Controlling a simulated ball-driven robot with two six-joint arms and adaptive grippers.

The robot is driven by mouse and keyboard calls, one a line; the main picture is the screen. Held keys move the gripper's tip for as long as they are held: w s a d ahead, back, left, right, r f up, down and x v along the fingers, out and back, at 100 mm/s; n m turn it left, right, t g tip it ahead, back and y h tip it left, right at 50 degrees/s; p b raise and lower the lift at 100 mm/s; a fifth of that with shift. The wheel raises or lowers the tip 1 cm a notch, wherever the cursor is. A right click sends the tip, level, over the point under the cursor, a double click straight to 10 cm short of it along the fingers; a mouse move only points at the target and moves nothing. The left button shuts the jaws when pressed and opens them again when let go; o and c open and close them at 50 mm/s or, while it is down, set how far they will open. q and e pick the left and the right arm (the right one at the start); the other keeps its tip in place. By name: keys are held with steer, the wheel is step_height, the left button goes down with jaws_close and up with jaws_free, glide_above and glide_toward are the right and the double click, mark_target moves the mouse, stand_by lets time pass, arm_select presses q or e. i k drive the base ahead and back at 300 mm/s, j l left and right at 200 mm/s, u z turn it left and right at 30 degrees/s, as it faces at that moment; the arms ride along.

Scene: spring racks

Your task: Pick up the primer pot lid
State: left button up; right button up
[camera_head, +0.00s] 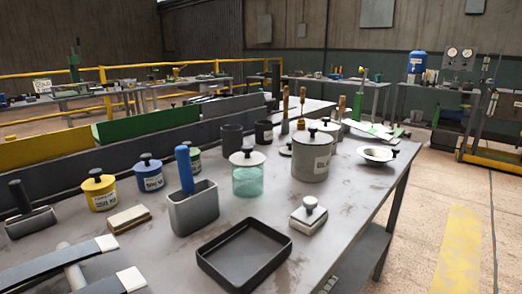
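Several lidded pots stand on the grey bench: a yellow pot (103,199), a blue pot (150,183), a partly hidden green pot (194,161) and a large grey-green pot (312,166). Each label is too small to read surely, so I cannot tell which is the primer pot. The yellow lid (98,183), the blue lid (148,165) and the large pot's lid (309,137) have dark knobs and sit on their pots. A teal glass jar (247,181) has a pale lid (247,158) with a dark knob. Neither of my grippers is identifiable.
A grey holder (194,210) with a blue-handled tool, a black tray (244,256), a knobbed block (308,216) and a pale shallow dish (375,155) stand nearby. White-ended strips (60,263) lie front left. Bare bench lies right of the tray.

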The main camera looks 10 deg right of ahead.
mark_target(286, 150)
steer(key=i+l+u, duration=0.15)
steer(key=l+u, duration=0.75)
steer(key=i, duration=0.05)
